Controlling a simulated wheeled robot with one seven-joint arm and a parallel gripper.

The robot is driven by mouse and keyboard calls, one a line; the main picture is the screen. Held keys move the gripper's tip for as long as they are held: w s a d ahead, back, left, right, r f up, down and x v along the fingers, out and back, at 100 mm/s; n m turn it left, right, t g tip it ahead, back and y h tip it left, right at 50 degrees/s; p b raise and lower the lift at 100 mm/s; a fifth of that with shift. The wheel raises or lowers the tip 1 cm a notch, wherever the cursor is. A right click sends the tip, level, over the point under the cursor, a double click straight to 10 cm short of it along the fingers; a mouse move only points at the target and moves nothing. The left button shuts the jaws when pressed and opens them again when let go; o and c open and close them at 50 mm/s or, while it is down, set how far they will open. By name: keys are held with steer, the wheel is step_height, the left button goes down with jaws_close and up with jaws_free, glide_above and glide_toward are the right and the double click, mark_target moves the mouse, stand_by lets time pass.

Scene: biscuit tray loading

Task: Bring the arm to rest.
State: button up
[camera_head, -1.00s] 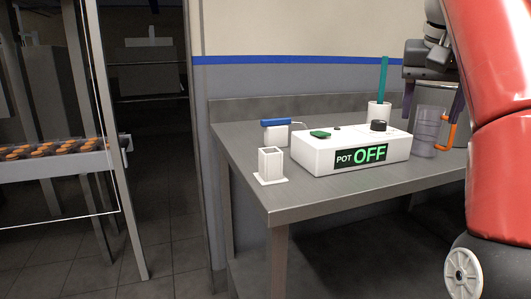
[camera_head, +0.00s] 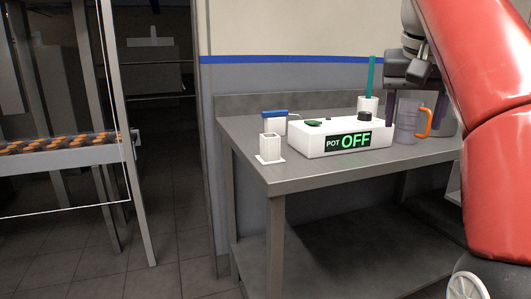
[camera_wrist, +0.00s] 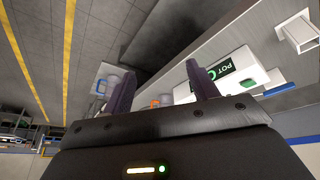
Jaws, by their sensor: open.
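My gripper (camera_head: 416,108) hangs at the right of the head view, its dark fingers pointing down in line with a clear jug (camera_head: 406,122) with an orange handle (camera_head: 427,123). I cannot tell from this view how far it stands from the jug. In the wrist view the two dark fingers of my gripper (camera_wrist: 160,70) stand apart with nothing held between them. My red arm fills the right edge of the head view.
A grey metal table (camera_head: 300,179) carries a white box (camera_head: 310,143) reading "POT OFF", a square white holder (camera_head: 270,150), a blue-topped item (camera_head: 274,116) and a teal stick (camera_head: 372,73) in a white holder. A biscuit rack (camera_head: 60,160) stands left; floor between is clear.

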steer(key=s+a+f+n, duration=0.2)
steer(key=s+a+f, duration=0.2)
steer(key=a+f, duration=0.4)
steer(key=s+f+n+y, duration=0.1)
steer(key=s+f, duration=0.5)
steer(key=f, duration=0.6)
steer(key=s+a+f+n+t+y, duration=0.1)
steer(key=s+f, duration=0.6)
steer(key=f, duration=0.6)
steer(key=shift+a+f+t, duration=0.15)
steer(key=shift+f+t, duration=0.1)
steer(key=shift+t, duration=0.05)
